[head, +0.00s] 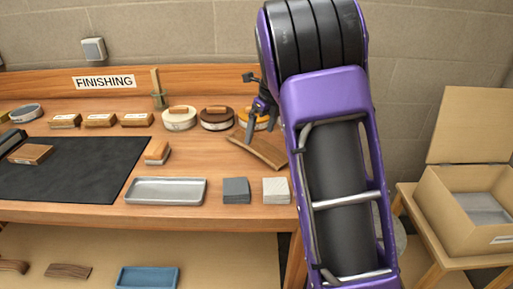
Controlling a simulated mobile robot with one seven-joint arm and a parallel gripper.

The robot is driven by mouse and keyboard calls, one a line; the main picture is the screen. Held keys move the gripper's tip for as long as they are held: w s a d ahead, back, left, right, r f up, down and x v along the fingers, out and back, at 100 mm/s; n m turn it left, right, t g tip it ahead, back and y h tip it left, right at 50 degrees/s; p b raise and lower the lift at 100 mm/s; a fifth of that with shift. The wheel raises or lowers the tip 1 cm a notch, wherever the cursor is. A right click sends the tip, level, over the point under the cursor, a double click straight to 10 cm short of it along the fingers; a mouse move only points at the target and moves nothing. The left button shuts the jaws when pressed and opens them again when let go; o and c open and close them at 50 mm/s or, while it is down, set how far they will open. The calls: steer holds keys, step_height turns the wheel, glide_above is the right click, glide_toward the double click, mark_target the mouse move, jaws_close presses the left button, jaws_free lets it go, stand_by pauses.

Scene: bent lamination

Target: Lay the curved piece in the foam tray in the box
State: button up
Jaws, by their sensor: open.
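A curved brown wooden piece (257,151) lies near the right end of the bench, its right end close to my arm, which may hide part of it. My gripper (256,130) is above the piece, pointing down, open and small in view. I cannot tell whether a finger touches the piece. An open cardboard box (445,214) stands at the far right on a wooden stand, its lid raised at the back. A grey foam tray (484,208) lies inside it and looks empty in the part I see.
The wooden bench (100,212) holds a metal tray (166,191), grey pads (236,189), pale pads (276,190), several brushes, round tins and a black mat (85,170). My arm fills the centre right.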

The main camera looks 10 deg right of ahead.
mark_target(256, 143)
steer(key=x, duration=0.3)
steer(key=b+x, duration=0.1)
steer(key=x, duration=0.1)
steer(key=shift+w+d+r, duration=0.1)
steer(key=shift+w, duration=0.15)
steer(key=shift+c, duration=0.3)
steer(key=shift+r, duration=0.1)
steer(key=c, duration=1.4)
